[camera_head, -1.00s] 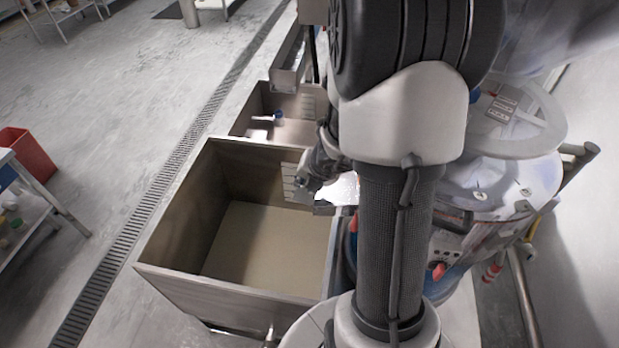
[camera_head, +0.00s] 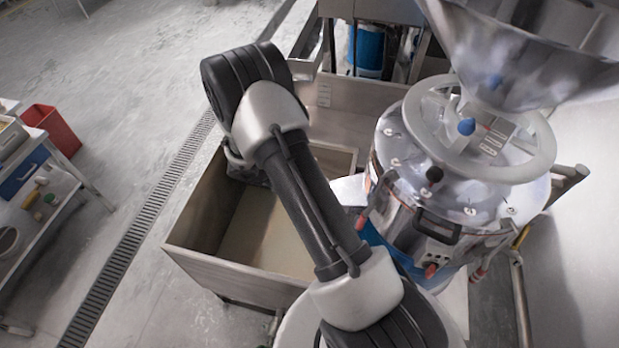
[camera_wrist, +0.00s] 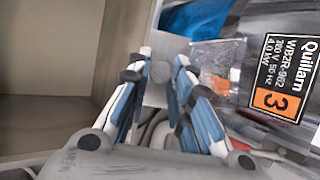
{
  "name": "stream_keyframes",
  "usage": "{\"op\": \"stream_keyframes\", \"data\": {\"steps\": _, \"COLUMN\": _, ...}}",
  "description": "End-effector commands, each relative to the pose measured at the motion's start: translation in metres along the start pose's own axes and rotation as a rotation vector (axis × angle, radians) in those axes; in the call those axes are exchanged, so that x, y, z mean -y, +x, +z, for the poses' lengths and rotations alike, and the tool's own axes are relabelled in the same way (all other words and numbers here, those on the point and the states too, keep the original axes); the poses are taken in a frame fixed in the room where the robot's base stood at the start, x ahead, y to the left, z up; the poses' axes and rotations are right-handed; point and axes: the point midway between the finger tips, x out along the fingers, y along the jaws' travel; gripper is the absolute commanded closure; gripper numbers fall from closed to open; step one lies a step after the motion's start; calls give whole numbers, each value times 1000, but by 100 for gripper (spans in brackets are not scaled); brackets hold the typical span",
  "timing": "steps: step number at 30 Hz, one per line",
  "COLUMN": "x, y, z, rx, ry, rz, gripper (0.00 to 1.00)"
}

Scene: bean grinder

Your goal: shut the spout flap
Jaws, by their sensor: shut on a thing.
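The grinder (camera_head: 400,214) is a round polished metal machine on the right. Its pale spout (camera_head: 350,189) reaches toward the bin and is partly hidden by my arm. In the wrist view, my gripper (camera_wrist: 160,66) has its blue-and-grey fingers on both sides of a small round grey knob (camera_wrist: 160,72), holding it. The knob sits against a flat grey piece that looks like the spout flap (camera_wrist: 155,97). The flap's full shape and angle are hidden. In the head view my fingertips are hidden behind my arm.
A deep open metal bin (camera_head: 192,222) stands below the spout, with light contents. A second metal bin (camera_head: 365,95) is behind it. The grinder's rating plate (camera_wrist: 285,75) is close to my gripper's right.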

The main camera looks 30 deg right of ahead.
Motion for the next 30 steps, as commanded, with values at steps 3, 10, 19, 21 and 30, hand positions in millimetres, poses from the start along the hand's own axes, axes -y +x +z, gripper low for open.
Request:
{"op": "stream_keyframes", "data": {"steps": 3, "x": -10, "y": 8, "z": -3, "rx": 3, "ry": -44, "rz": -102, "gripper": 100}}
{"op": "stream_keyframes", "data": {"steps": 10, "x": -21, "y": 21, "z": -8, "rx": 2, "ry": -127, "rz": -303, "gripper": 100}}
{"op": "stream_keyframes", "data": {"steps": 19, "x": -29, "y": 36, "z": -14, "rx": 0, "ry": -235, "rz": -563, "gripper": 100}}
{"op": "stream_keyframes", "data": {"steps": 21, "x": -30, "y": 38, "z": -16, "rx": 0, "ry": -257, "rz": -619, "gripper": 100}}
{"op": "stream_keyframes", "data": {"steps": 30, "x": -29, "y": 47, "z": -19, "rx": -1, "ry": -337, "rz": -811, "gripper": 100}}
